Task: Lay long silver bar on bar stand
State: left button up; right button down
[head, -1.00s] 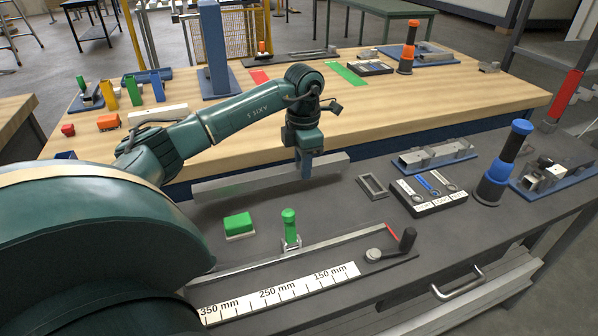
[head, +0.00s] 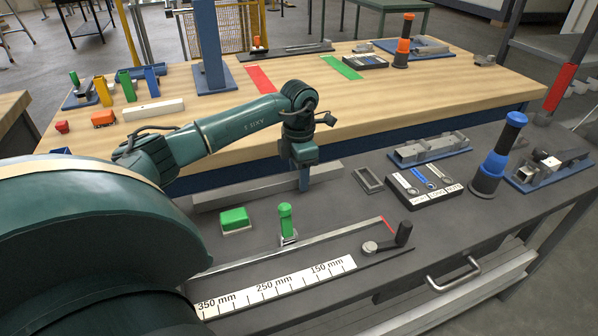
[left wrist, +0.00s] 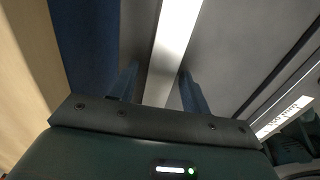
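The long silver bar (head: 250,189) lies along the back of the dark bench in the head view, roughly level. My left gripper (head: 304,183) points down at the bar, right of its middle. In the left wrist view the silver bar (left wrist: 172,45) runs between the two fingers of my left gripper (left wrist: 158,78), with a narrow gap on each side, so it looks open around the bar. I cannot make out a bar stand under the bar. My right gripper is not in view.
A green block (head: 234,218) and a green-handled stop (head: 287,222) stand in front of the bar. A scale (head: 275,286) runs along the bench front. A grey frame (head: 369,180) and a labelled tray (head: 424,186) lie to the right. The wooden table (head: 370,103) is behind.

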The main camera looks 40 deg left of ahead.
pick_arm(q)
jog(key=shift+r, duration=0.1)
jog(key=shift+r, duration=0.2)
notch_tip(320, 180, up, 12)
jog(key=shift+f, duration=0.15)
dwell(0.8)
